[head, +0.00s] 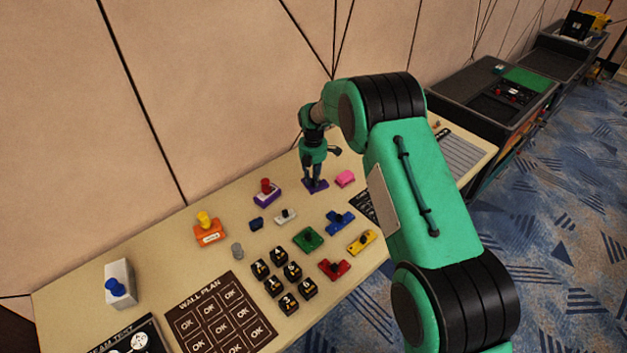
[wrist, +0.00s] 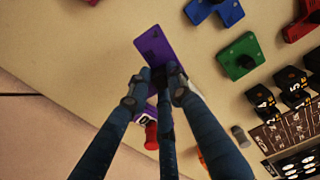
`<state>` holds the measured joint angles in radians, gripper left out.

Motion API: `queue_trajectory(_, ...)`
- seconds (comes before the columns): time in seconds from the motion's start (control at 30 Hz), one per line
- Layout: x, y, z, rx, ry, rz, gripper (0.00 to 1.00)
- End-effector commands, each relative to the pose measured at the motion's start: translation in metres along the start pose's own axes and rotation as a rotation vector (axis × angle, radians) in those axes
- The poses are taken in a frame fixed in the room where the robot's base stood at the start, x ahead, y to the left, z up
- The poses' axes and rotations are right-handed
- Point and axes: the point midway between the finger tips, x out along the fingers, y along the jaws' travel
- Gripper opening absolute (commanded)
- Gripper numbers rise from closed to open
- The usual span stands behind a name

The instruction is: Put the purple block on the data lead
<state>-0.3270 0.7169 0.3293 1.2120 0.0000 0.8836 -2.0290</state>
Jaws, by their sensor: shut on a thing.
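My gripper (head: 314,179) is shut on the purple block (head: 317,187), a flat piece with a raised grip, near the back of the table. In the wrist view the fingers (wrist: 158,76) close on one end of the purple block (wrist: 154,45), and its flat part sticks out beyond them. I cannot tell whether it touches the table. To its left stands a purple and white holder (head: 268,197) with a red plug (head: 266,185), which may be the data lead; its label is too small to read. The red plug (wrist: 151,136) shows partly behind the fingers in the wrist view.
A pink block (head: 345,179) lies just right of my gripper. Blue (head: 340,222), green (head: 308,239), yellow (head: 361,242) and red (head: 334,269) blocks lie in front. Several black numbered cubes (head: 284,278) and a wall plan board (head: 220,315) are nearer. An orange holder (head: 209,234) stands left.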

Motion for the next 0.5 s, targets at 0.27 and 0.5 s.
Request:
queue_trajectory(0.27, 0.0, -0.002, 0.002, 0.004, 0.0, 0.0, 0.0)
queue_trajectory(0.5, 0.001, -0.027, 0.02, 0.056, 0.001, -0.001, 0.0)
